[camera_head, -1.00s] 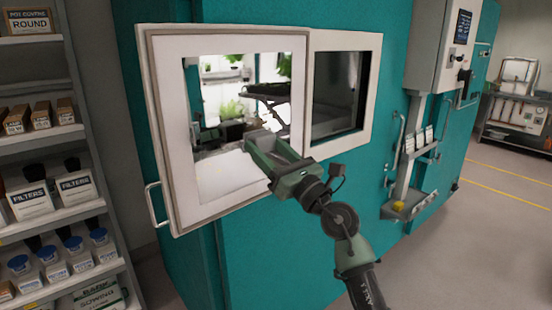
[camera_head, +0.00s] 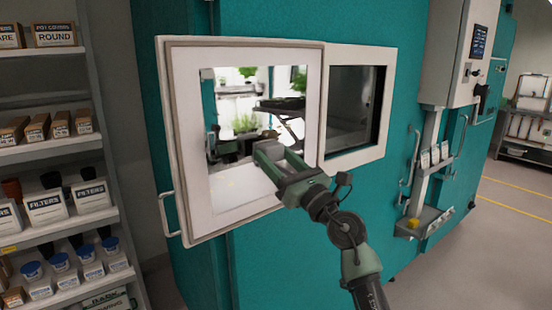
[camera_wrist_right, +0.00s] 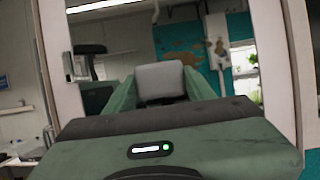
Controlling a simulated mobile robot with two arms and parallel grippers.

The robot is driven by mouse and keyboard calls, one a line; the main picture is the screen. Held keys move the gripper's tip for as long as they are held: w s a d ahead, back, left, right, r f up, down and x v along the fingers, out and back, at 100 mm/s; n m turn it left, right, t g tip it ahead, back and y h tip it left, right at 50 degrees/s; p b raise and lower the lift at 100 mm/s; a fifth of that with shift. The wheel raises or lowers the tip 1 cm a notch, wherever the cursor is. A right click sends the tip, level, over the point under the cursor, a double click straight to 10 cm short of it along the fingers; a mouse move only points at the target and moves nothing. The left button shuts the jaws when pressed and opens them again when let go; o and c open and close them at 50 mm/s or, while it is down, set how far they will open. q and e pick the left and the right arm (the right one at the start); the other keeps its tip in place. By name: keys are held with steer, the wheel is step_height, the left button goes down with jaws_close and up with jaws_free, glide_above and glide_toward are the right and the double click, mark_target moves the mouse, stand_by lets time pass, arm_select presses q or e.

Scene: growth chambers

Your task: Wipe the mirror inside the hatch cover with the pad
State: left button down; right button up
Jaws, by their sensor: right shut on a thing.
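The white-framed hatch cover (camera_head: 312,125) stands swung open to the left of the opening, its inner side facing me. The mirror (camera_head: 224,112) in its middle reflects plants and part of my arm. My right gripper (camera_head: 268,150) is in front of the mirror's lower right part. It is shut on the grey pad (camera_wrist_right: 160,80), which shows between the green fingers in the right wrist view. The gripper hides part of the mirror, and I cannot tell whether the pad touches the glass. My left gripper is not in view.
The hatch opening (camera_head: 350,108) in the teal chamber wall (camera_head: 290,262) is right of the cover. A handle (camera_head: 166,214) sticks out at the cover's left edge. A stocked shelf (camera_head: 70,222) stands at the left. The floor at the right (camera_head: 500,235) is clear.

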steer(key=shift+w+a+b, duration=0.5)
steer(key=shift+w+a, duration=0.15)
steer(key=shift+w, duration=0.1)
stand_by(0.3)
